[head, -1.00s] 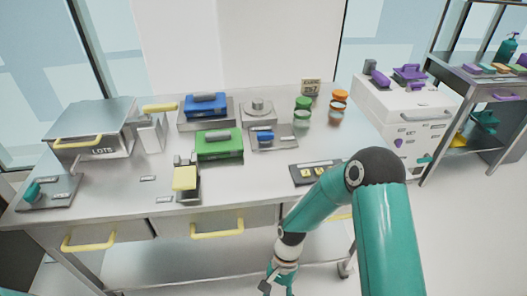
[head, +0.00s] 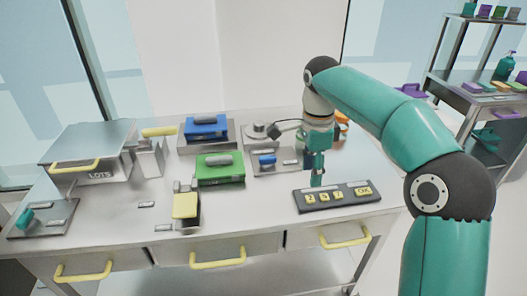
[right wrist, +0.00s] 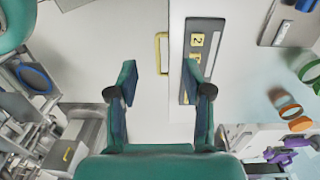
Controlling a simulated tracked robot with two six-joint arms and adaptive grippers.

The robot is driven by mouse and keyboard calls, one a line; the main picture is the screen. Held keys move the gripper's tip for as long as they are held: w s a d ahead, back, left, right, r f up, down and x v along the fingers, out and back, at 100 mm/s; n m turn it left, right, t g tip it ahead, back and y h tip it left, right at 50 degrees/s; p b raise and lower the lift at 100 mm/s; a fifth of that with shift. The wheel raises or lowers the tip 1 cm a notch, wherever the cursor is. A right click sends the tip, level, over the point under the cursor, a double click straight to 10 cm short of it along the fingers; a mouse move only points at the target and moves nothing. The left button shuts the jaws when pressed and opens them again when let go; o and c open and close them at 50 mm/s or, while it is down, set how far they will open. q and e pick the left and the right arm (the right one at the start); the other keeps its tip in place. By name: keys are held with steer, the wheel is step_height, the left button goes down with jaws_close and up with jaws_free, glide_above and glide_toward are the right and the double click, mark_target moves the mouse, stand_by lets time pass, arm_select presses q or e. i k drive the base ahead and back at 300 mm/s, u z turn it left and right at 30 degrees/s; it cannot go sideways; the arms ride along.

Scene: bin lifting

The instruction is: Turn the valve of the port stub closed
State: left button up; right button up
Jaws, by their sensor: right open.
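A small blue handle (head: 267,160) sits on a grey plate (head: 292,168) on the table, behind the black keypad; it looks like a valve, though it is too small to read its turn. A teal knob-like piece (head: 26,218) stands on another plate (head: 55,218) at the table's left end. I cannot tell for certain which is the port stub's valve. My right gripper (head: 317,182) points down over the keypad, right of the blue handle and apart from it. In the right wrist view its fingers (right wrist: 161,75) are spread and empty. My left gripper is out of view.
The black keypad (head: 337,195) with yellow keys lies below my right gripper. A green case (head: 219,170), a blue case (head: 206,127), a yellow-topped block (head: 186,205) and a lidded LOTS bin (head: 95,150) stand to the left. Orange and green jars are partly behind my arm.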

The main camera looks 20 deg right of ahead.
mark_target(266, 162)
steer(key=i, duration=0.9)
